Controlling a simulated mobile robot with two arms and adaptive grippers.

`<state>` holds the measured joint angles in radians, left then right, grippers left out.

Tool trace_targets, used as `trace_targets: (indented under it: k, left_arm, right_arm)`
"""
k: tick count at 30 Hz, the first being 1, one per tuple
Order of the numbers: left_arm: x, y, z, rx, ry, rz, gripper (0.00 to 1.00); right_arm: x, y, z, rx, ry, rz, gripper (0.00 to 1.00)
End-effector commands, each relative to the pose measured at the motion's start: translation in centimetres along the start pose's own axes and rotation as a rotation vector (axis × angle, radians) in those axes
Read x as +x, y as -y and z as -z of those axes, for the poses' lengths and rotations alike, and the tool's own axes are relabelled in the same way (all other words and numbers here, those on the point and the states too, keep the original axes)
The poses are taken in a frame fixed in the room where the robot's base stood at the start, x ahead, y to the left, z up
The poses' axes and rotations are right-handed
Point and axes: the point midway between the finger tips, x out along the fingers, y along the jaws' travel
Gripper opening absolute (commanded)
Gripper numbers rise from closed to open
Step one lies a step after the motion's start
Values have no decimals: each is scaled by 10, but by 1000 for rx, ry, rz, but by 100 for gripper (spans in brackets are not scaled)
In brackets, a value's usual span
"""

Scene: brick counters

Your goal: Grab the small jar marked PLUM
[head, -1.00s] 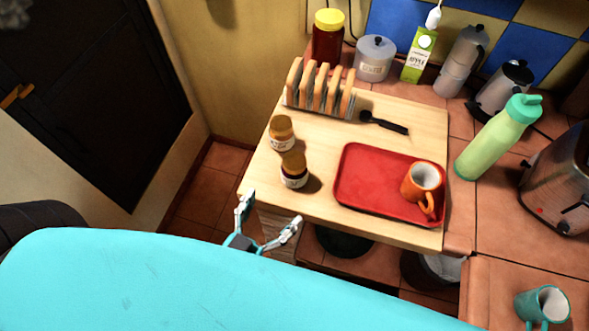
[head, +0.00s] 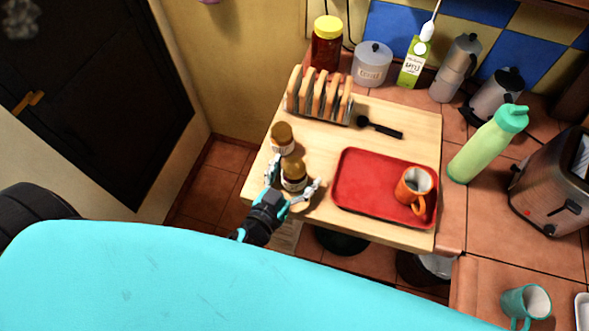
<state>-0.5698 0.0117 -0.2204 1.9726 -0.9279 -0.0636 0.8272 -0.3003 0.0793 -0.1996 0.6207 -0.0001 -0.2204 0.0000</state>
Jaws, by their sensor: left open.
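Two small jars with brownish lids and pale labels stand upright near the left edge of the wooden board (head: 262,180). The farther jar (head: 282,139) is just behind and left of the nearer jar (head: 294,174). The lettering on both labels is too small to read, so I cannot tell which is marked PLUM. My left gripper (head: 295,182) is open at the nearer jar, one finger on its left and one on its right in the picture. I cannot tell whether the fingers touch it. My right gripper is not in view.
A red tray (head: 350,194) with an orange mug (head: 413,188) lies right of the jars. A toast rack (head: 318,116) holding toast stands behind them, beside a black spoon-like utensil (head: 381,128). A green bottle (head: 480,150) and toaster (head: 550,190) stand farther right.

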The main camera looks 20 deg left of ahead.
Motion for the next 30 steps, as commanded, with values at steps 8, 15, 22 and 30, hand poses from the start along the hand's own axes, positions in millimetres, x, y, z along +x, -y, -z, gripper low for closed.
trace_targets:
  k: [8, 15, 22, 30]
  left_arm:
    - [0, 0, 0, 0, 0, 0, 68]
    - [0, 0, 0, 0, 0, -1, 37]
    - [0, -1, 1, 0, -3, -1, 9]
    - [-1, 0, 6, 1, -5, -2, 8]
  right_arm:
    - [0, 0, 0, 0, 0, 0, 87]
    - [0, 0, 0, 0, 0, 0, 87]
    - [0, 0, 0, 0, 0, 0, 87]
    - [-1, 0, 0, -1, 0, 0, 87]
